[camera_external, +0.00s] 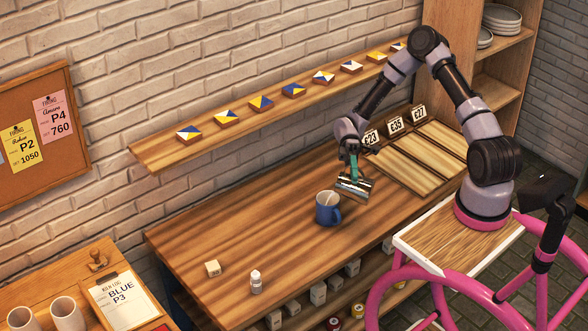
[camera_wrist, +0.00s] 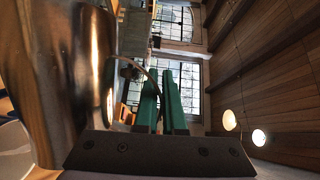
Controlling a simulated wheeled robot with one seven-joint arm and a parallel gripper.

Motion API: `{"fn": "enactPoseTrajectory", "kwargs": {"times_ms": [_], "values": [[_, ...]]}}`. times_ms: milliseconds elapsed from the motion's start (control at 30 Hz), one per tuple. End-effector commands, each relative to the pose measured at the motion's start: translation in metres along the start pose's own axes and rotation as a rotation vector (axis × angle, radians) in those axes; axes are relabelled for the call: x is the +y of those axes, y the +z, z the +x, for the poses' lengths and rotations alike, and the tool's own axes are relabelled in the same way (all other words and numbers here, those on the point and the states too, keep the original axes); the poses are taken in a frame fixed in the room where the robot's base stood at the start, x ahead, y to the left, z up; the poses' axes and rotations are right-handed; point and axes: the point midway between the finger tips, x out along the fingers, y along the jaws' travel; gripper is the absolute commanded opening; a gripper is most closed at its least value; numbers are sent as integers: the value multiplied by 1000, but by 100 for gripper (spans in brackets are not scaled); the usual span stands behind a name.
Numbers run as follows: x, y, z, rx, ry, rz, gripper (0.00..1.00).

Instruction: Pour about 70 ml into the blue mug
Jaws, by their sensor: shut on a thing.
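The blue mug (camera_external: 322,214) stands upright on the wooden workbench, its handle to the right. A pale area shows inside its mouth; I cannot tell the level. My gripper (camera_external: 354,168), with green fingers, is shut on the handle of a shiny metal jug (camera_external: 356,187). The jug is strongly tilted, above and slightly right of the mug, apart from the bench. In the wrist view the jug (camera_wrist: 75,80) fills the left side, beside my green fingers (camera_wrist: 165,100). I cannot make out a stream clearly.
The workbench (camera_external: 230,230) is mostly clear left of the mug. Price cards (camera_external: 395,125) and wooden slats lie at the right. A shelf (camera_external: 160,153) with painted tiles runs behind.

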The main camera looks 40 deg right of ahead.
Motion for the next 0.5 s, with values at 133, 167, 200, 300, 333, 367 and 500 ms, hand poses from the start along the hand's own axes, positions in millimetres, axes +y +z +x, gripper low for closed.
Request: {"fn": "enactPoseTrajectory", "kwargs": {"times_ms": [133, 167, 200, 300, 333, 367, 500], "values": [[9, 32, 11, 4, 60, -151, 0], [12, 41, 15, 4, 77, -195, 0], [18, 43, 17, 5, 93, -242, 0], [21, 44, 18, 2, 107, -274, 0], [22, 44, 18, 2, 110, -284, 0], [23, 46, 18, 3, 115, -297, 0], [33, 54, 22, 2, 150, -390, 0]]}}
